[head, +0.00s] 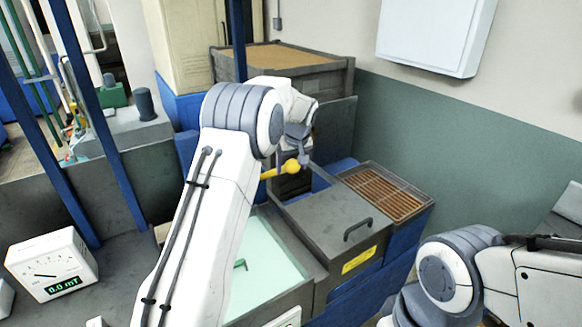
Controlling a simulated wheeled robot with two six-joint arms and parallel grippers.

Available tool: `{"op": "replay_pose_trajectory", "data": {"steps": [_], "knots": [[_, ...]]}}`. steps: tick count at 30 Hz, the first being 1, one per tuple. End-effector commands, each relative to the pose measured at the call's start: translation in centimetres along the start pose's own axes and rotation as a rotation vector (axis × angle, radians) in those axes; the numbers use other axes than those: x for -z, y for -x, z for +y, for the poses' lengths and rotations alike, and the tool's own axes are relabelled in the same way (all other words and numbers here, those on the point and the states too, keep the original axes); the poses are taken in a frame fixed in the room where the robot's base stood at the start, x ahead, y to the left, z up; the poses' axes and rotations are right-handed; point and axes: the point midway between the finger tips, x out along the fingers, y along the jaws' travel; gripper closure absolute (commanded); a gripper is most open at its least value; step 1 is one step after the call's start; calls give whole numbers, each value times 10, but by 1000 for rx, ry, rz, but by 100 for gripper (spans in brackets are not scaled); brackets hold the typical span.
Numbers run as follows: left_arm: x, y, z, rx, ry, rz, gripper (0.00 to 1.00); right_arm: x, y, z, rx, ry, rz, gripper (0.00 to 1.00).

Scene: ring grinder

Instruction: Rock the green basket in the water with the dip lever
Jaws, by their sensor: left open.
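The dip lever shows as a short yellow bar with a round yellow knob (290,166), behind the water tank's far end. My left gripper (303,158) is open at the knob, with a finger just to the right of it. I cannot tell whether it touches the knob, and my own arm hides part of the lever. The water tank (305,291) holds pale green water. A small green piece (240,264), perhaps part of the green basket, shows in the water; the rest of the basket is hidden or unclear. My right arm is at the lower right, its gripper out of view.
A grey lidded box with a dark handle (357,229) and yellow label stands right of the tank. Beyond it is a tray with an orange-brown grate (385,192). A crate of brown grain (280,57) stands behind. A meter (53,265) and blue posts are at left.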

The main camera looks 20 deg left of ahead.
Motion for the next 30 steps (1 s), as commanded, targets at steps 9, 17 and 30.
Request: {"op": "replay_pose_trajectory", "data": {"steps": [9,17,30], "knots": [[0,-32,0,-1,-1,0,12,1,14,-1,0,2,0,48],[0,-34,1,-1,-1,1,12,1,14,-1,0,2,0,48],[-1,-34,0,-1,-1,1,100,1,12,-1,0,2,0,48]]}}
